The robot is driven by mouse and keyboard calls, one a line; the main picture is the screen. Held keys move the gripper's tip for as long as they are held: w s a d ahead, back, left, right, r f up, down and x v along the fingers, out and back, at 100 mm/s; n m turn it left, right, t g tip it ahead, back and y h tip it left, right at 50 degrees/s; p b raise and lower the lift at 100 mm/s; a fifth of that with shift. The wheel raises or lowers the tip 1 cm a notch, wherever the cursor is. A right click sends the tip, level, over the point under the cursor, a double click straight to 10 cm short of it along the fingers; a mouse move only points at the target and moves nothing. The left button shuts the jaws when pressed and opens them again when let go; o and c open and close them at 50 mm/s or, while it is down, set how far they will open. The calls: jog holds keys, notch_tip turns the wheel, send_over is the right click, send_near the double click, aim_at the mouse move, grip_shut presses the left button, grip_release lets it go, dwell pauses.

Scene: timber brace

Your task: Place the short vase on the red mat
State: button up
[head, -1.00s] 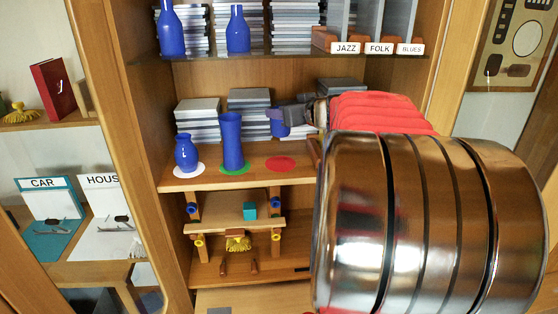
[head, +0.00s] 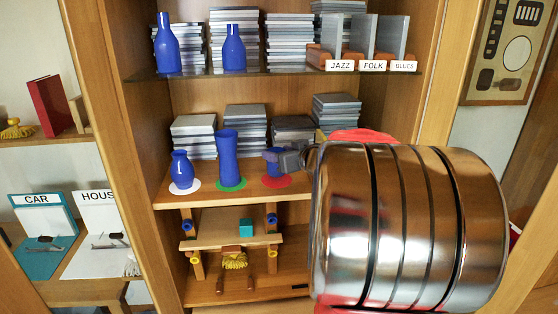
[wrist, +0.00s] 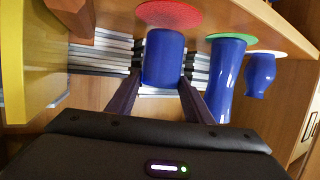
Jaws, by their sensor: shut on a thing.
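The short vase (head: 272,168), a blue cup-like piece, is upright between the fingers of my gripper (head: 284,159). The red mat (head: 277,182) lies on the middle shelf directly below the vase. I cannot tell whether the vase's base touches the mat or is slightly above it. The wrist view, which is upside down, shows the short vase (wrist: 163,55) between both fingers of my gripper (wrist: 162,78), with the red mat (wrist: 170,12) at its base. My arm hides part of the shelf to the right.
A tall blue vase (head: 228,160) stands on a green mat (head: 231,184) just left, and a round blue vase (head: 181,168) on a white mat (head: 185,187). Stacks of cases (head: 293,131) stand behind. The upper shelf (head: 200,73) is above.

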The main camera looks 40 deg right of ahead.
jog(key=shift+f, duration=1)
jog(key=o, duration=1.2)
jog(key=shift+f, duration=0.1)
jog(key=shift+s+r, duration=0.2)
jog(key=shift+s, duration=0.05)
jog(key=v, duration=1.1)
jog(key=shift+s+a, duration=0.1)
jog(key=shift+s, duration=0.15)
